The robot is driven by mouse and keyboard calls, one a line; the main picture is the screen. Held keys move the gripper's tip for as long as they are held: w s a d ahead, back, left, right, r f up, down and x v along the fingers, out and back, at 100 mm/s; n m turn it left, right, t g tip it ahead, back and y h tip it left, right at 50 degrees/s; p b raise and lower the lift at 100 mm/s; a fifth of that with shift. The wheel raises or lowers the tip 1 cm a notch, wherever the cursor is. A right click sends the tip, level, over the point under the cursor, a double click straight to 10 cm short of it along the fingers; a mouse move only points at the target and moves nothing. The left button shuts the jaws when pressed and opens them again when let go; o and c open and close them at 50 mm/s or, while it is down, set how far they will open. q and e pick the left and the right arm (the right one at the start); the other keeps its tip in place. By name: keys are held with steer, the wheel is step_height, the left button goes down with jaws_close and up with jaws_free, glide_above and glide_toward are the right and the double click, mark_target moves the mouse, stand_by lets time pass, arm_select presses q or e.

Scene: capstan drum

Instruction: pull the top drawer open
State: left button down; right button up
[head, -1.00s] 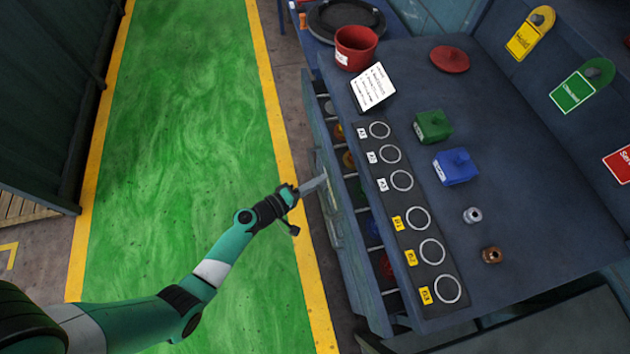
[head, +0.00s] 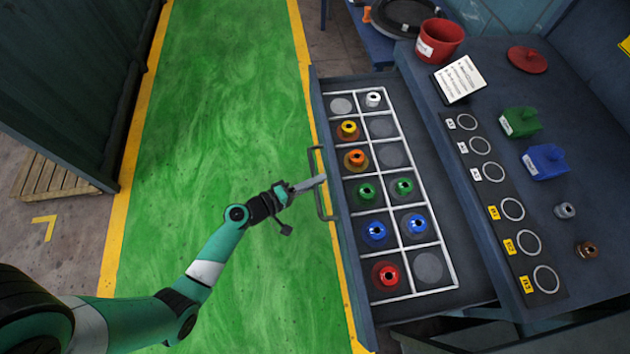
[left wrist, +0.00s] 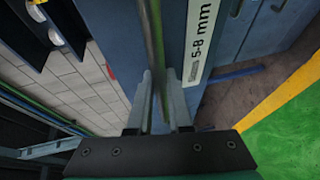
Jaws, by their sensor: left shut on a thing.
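The top drawer (head: 445,297) stands pulled far out from the bench in the head view, showing a white-lined grid inside. Its grey bar handle (head: 312,162) is on the drawer's left-facing front. My left gripper (head: 321,181) is shut on this handle, near the middle of the bar. In the left wrist view the handle (left wrist: 153,40) runs up from between the two fingers (left wrist: 161,95), and a "5-8 mm" label (left wrist: 200,40) is on the drawer front beside it. My right gripper is in neither view.
The drawer holds several coloured pieces, among them a red one (head: 386,274) and a yellow one (head: 348,130). The bench top carries a red pot (head: 440,40), a green block (head: 520,121) and a blue block (head: 545,161). The green floor lane (head: 225,100) left of the drawer is clear.

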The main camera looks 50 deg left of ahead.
arm_select(q)
steer(key=shift+s+a, duration=0.25)
steer(key=shift+s, duration=0.1)
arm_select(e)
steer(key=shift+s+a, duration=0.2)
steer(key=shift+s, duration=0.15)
arm_select(q)
steer(key=c, duration=0.8)
jaws_free()
steer(key=shift+c, duration=0.2)
